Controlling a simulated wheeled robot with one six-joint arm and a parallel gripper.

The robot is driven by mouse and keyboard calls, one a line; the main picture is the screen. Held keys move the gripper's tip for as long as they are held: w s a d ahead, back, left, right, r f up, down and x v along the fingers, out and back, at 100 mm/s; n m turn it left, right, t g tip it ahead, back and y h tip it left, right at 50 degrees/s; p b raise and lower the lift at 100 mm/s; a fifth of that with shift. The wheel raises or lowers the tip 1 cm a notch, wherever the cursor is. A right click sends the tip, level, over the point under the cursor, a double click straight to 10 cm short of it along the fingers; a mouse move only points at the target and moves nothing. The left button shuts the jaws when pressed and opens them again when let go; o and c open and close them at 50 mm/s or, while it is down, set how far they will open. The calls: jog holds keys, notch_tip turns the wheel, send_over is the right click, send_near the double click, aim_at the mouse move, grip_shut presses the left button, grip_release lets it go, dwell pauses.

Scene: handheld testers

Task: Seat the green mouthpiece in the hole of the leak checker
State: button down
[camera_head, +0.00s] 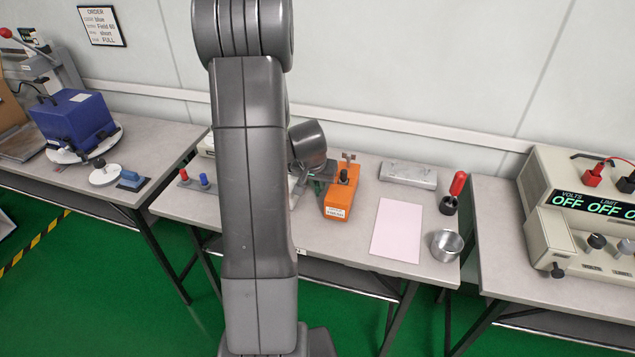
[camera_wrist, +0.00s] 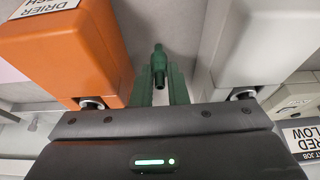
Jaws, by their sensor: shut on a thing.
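The green mouthpiece (camera_wrist: 159,66) is a dark green stepped tube. My gripper (camera_wrist: 160,88) is shut on it, with one dark green finger on each side. In the wrist view the mouthpiece sits between an orange device (camera_wrist: 62,48) on the left and a pale grey device (camera_wrist: 255,45) on the right. In the head view my gripper (camera_head: 318,182) is partly hidden by my arm, just left of the orange device (camera_head: 339,200). I cannot tell for sure which device is the leak checker, and its hole is not clearly seen.
Red and blue pieces stand on a small rack (camera_head: 197,187) at the table's left. A grey block (camera_head: 408,174), pink sheet (camera_head: 397,232), red-handled tool (camera_head: 457,184) and metal cup (camera_head: 446,246) lie to the right. My arm hides the table's middle.

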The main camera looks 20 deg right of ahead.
jog(key=shift+f, duration=0.15)
jog(key=c, duration=1.4)
grip_release()
jog(key=shift+c, duration=0.2)
